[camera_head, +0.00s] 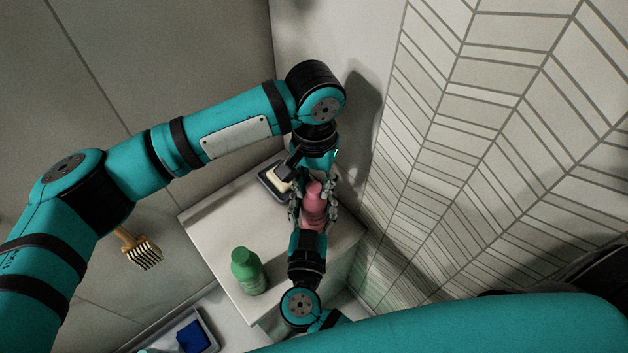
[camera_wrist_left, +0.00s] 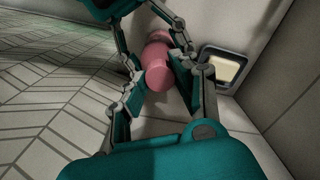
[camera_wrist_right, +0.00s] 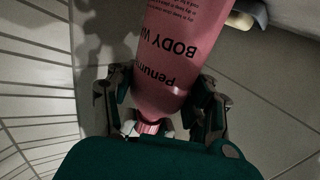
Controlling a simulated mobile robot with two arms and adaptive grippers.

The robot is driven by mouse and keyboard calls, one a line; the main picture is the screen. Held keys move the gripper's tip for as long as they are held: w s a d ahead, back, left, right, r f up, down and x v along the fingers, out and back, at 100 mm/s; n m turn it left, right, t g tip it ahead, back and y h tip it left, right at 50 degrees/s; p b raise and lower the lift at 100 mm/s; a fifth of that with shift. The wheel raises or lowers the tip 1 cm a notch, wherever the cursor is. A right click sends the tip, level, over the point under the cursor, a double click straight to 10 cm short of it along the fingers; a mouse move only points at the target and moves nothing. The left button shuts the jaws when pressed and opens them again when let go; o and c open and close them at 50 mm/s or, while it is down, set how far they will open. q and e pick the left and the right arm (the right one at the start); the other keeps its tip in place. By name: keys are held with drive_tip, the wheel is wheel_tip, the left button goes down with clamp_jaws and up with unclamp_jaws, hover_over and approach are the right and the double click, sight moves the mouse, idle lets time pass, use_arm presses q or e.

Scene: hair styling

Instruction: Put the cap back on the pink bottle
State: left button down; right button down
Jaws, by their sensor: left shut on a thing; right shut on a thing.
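A green bottle (camera_head: 248,272) stands on the white cabinet (camera_head: 210,218) at front left. A dark soap dish (camera_head: 268,180) with pale soap is left of the pink bottle. The tiled wall (camera_head: 480,130) is close on the right. A wooden brush (camera_head: 142,251) is at left.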

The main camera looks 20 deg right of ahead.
use_arm(q)
drive_tip(key=m, duration=0.7)
drive_tip(key=shift+m, duration=0.4)
drive_tip(key=m, duration=0.7)
drive_tip(key=shift+s+m, duration=0.1)
drive_tip(key=shift+m, duration=0.2)
drive_tip(key=m, duration=0.4)
drive_tip(key=shift+m, duration=0.4)
drive_tip(key=m, duration=0.7)
drive_tip(key=c, duration=1)
unclamp_jaws()
drive_tip(key=shift+a, duration=0.1)
drive_tip(key=shift+r, duration=2.25)
drive_tip(key=shift+c, duration=0.4)
